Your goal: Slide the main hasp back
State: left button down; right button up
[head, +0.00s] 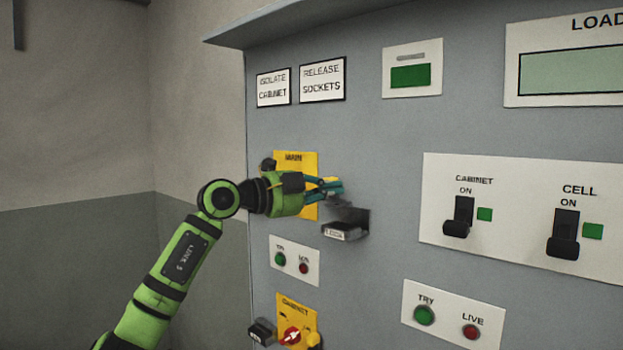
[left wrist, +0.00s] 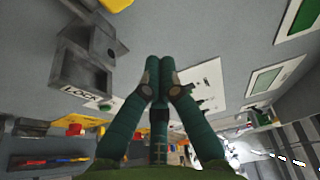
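The yellow MAIN plate (head: 295,160) is on the grey cabinet front, partly hidden behind my left gripper. My left gripper (head: 338,187) reaches across it from the left, with its teal fingers pointing right. In the left wrist view its fingertips (left wrist: 158,66) meet, and I see nothing between them. A dark grey metal piece, seemingly the main hasp (head: 348,212), juts out just below and right of the fingertips, above a box marked LOCK (head: 343,232). The box (left wrist: 80,72) also shows left of the fingers in the left wrist view, apart from them. My right gripper is out of view.
Below is a small lamp plate (head: 294,260), then a yellow CABINET plate (head: 296,318) with a red knob and a dark box beside it. A panel with CABINET and CELL switches (head: 515,215) is at the right. The cabinet front between is clear.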

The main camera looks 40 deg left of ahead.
aim_at(331, 204)
pick_arm(q)
jog(key=w+p, duration=0.1)
jog(key=w+a+p, duration=0.1)
jog(key=w+p, duration=0.1)
jog(key=w, duration=0.1)
jog(key=shift+a+r, duration=0.1)
jog(key=shift+a, duration=0.2)
jog(key=shift+s+a, duration=0.15)
jog(key=shift+a, duration=0.35)
jog(key=shift+d, duration=0.1)
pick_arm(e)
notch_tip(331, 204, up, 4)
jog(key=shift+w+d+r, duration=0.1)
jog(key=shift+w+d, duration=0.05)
pick_arm(q)
jog(key=shift+d, duration=0.1)
